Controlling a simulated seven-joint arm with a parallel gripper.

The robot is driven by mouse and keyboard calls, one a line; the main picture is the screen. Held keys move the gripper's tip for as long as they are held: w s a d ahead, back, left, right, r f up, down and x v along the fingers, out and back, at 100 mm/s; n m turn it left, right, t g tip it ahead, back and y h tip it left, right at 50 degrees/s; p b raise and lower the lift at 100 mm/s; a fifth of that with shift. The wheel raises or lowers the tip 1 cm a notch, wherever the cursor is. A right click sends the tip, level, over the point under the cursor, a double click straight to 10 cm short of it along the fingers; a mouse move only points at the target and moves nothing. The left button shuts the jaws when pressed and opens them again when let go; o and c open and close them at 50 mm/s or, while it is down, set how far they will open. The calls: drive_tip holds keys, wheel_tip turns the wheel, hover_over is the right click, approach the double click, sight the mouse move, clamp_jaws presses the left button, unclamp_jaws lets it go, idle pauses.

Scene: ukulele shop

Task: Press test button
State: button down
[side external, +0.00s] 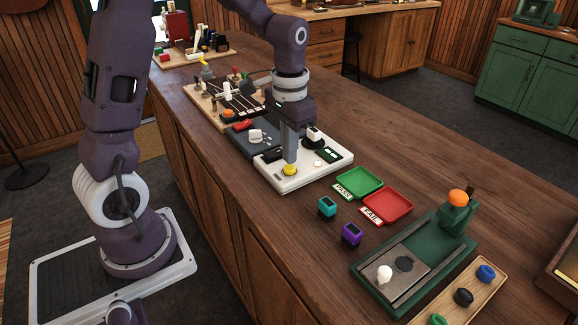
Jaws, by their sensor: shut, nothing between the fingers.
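A white test box (275,181) lies on the wooden counter. A round yellow button (289,171) sits near its front left corner, and a small white round knob or button (318,163) is to its right. A dark panel with green marks (333,154) is at the box's right end. No label naming the test button is readable. My gripper (289,160) points straight down over the box, shut and empty. Its fingertips are at or just above the yellow button, and I cannot tell if they touch. The fingers hide part of the box behind them.
A black and white part (314,137) stands close to the right of my gripper. A grey unit with a red switch (243,125) is behind. Green PASS (358,182) and red FAIL (387,206) trays lie right. Teal (327,206) and purple (352,233) blocks stand in front.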

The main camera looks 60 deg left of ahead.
drive_tip(key=shift+f, duration=0.2)
drive_tip(key=shift+f, duration=0.9)
drive_tip(key=shift+r, duration=3.75)
drive_tip(key=s+d+r+t, duration=0.2)
drive_tip(key=s+d+r, duration=0.1)
drive_tip(key=s, duration=0.6)
drive_tip(key=s+d+r+t, duration=0.3)
drive_tip(key=s+d, duration=0.2)
drive_tip(key=s, duration=0.4)
drive_tip(key=shift+s+r+t, duration=0.3)
drive_tip(key=shift+r, duration=0.05)
